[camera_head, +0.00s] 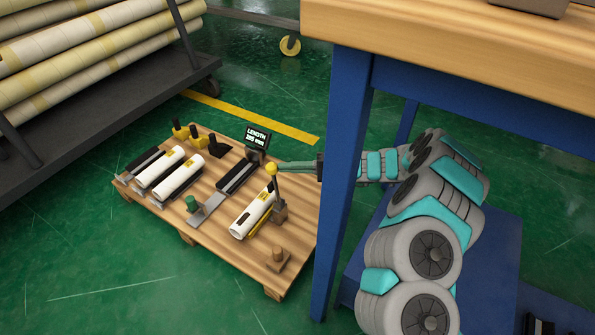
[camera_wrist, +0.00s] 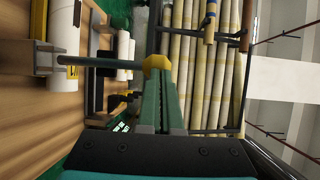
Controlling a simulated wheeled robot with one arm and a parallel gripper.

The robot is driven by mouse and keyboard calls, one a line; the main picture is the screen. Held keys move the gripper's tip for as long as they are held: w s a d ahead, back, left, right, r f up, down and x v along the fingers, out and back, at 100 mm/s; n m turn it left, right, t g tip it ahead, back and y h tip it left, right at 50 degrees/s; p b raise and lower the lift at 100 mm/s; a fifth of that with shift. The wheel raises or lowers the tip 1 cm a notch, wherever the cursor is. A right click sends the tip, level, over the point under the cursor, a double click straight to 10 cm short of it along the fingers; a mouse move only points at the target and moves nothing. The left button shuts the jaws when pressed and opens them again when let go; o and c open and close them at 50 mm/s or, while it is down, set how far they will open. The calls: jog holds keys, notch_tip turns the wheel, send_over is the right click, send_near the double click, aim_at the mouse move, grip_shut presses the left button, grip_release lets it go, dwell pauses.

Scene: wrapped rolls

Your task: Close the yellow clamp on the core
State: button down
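The white core (camera_head: 252,213) lies in a cradle on the right of the wooden pallet, with a yellow label on it. The yellow clamp bar (camera_head: 260,221) runs along the core's right side. Its lever stands upright beside the core and ends in a yellow knob (camera_head: 271,169). In the wrist view the knob (camera_wrist: 157,63) sits at my fingertips, and its rod runs left toward the white core (camera_wrist: 65,40). My gripper (camera_head: 281,166) reaches in from the right at knob height. Its green fingers look shut together at the knob, which hides their tips; I see no grip around it.
Two more white rolls (camera_head: 178,178) lie at the pallet's left. The workbench's blue leg (camera_head: 341,190) is close beside my arm. A rack of wrapped rolls (camera_head: 80,60) stands behind left.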

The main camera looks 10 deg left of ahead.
jog(key=w+a+f+m+h+p, duration=0.1)
jog(key=a+h+p, duration=0.3)
jog(key=a, duration=0.4)
jog(key=shift+w+m+h, duration=0.5)
jog(key=shift+w+h, duration=0.2)
jog(key=shift+w, duration=0.2)
jog(key=v, duration=0.7)
jog(key=shift+d+r, duration=0.15)
jog(key=shift+d, duration=0.15)
jog(key=shift+w, duration=0.1)
